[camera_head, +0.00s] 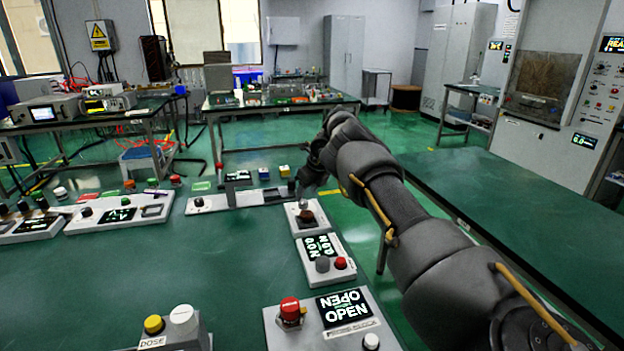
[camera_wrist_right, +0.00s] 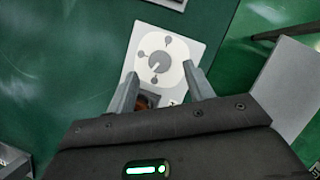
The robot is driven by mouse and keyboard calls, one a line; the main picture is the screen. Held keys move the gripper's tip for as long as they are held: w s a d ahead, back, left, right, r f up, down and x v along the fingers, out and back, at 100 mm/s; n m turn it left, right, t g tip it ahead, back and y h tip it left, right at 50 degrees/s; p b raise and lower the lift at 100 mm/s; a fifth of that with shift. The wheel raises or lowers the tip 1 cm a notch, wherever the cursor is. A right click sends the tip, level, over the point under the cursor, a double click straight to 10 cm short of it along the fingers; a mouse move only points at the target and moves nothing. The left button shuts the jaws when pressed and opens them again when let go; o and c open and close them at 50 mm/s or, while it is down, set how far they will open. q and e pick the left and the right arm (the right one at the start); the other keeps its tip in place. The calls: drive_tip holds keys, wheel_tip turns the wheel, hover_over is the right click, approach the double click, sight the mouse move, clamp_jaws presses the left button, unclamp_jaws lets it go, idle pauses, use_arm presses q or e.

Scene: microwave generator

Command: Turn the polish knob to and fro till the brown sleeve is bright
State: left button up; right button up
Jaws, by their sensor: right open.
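In the right wrist view, the polish knob (camera_wrist_right: 158,63) is a small grey disc with a white pointer line, centred on a pale dial with grey marks. The brown sleeve (camera_wrist_right: 146,101) shows as a dull brown patch in a dark square window below the dial, partly cut off by my gripper body. My right gripper (camera_wrist_right: 162,69) is open over the panel, one finger on each side of the dial, with nothing held. In the head view, my right gripper (camera_head: 303,183) hovers over the far end of this panel and hides the knob; a dark brown piece (camera_head: 306,216) shows there. My left gripper is out of view.
A grey box with a red and a grey knob and a display (camera_head: 325,258) stands nearer on the green table. Other control boxes stand left (camera_head: 118,212) and in front (camera_head: 335,330). The middle of the table (camera_head: 190,265) is clear.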

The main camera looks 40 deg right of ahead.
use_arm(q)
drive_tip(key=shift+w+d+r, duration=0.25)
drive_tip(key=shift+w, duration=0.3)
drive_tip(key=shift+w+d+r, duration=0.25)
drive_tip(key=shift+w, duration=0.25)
use_arm(e)
drive_tip(key=v, duration=0.6)
drive_tip(key=shift+r, duration=0.25)
drive_tip(key=shift+s, duration=0.15)
